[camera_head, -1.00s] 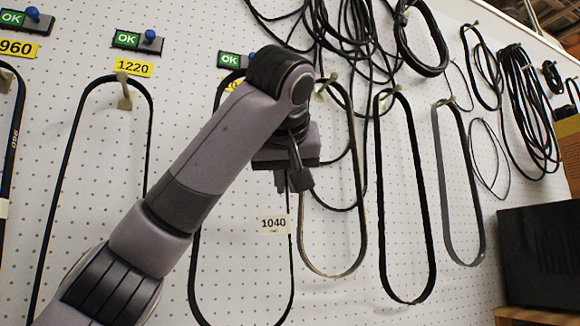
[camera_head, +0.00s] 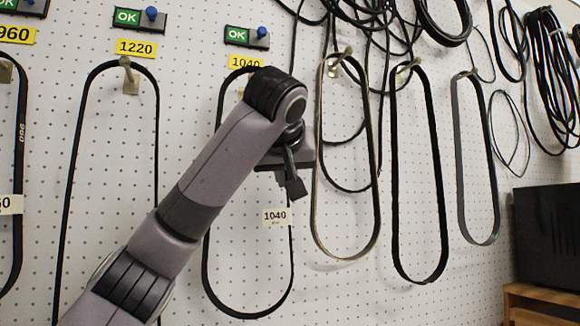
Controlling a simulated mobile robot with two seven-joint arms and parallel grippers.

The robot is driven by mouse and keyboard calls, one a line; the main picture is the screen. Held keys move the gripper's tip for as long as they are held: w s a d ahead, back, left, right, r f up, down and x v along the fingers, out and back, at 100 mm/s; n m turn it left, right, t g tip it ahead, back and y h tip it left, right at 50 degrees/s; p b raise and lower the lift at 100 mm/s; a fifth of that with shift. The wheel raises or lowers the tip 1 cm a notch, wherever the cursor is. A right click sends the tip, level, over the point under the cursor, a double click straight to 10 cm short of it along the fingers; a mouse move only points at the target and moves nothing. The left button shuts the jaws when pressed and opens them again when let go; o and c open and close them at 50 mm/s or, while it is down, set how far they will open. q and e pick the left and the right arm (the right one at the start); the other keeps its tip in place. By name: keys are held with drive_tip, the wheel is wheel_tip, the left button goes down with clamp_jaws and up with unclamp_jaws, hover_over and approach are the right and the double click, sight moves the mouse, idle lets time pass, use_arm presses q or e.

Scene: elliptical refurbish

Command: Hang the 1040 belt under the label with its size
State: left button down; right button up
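The 1040 belt is a thin black loop (camera_head: 206,270) against the white pegboard (camera_head: 180,200), with a white 1040 tag (camera_head: 275,217) on its right side. It hangs below the yellow 1040 label (camera_head: 245,63). Its top curve shows just under the label, but my arm hides its hook and part of its upper right side. My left gripper (camera_head: 292,180) is in front of the belt's upper right side, above the tag. Its fingers are seen nearly edge-on, so I cannot tell whether they are open or touch the belt. My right gripper is out of view.
A black belt (camera_head: 66,200) hangs under the 1220 label (camera_head: 136,47). Another belt (camera_head: 20,150) hangs at the far left. Several unlabelled belts (camera_head: 398,200) hang close to the right of my gripper. A black box (camera_head: 547,235) stands at lower right.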

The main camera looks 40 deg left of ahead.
use_arm(q)
drive_tip(key=shift+w+a+f+b, duration=0.25)
drive_tip(key=shift+a+f+b, duration=0.1)
drive_tip(key=shift+a+f, duration=0.15)
drive_tip(key=shift+w+a+f+b, duration=0.25)
drive_tip(key=shift+a+f+b, duration=0.1)
drive_tip(key=shift+a+f, duration=0.1)
idle(0.3)
drive_tip(key=c, duration=1.1)
unclamp_jaws()
drive_tip(key=shift+c, duration=0.2)
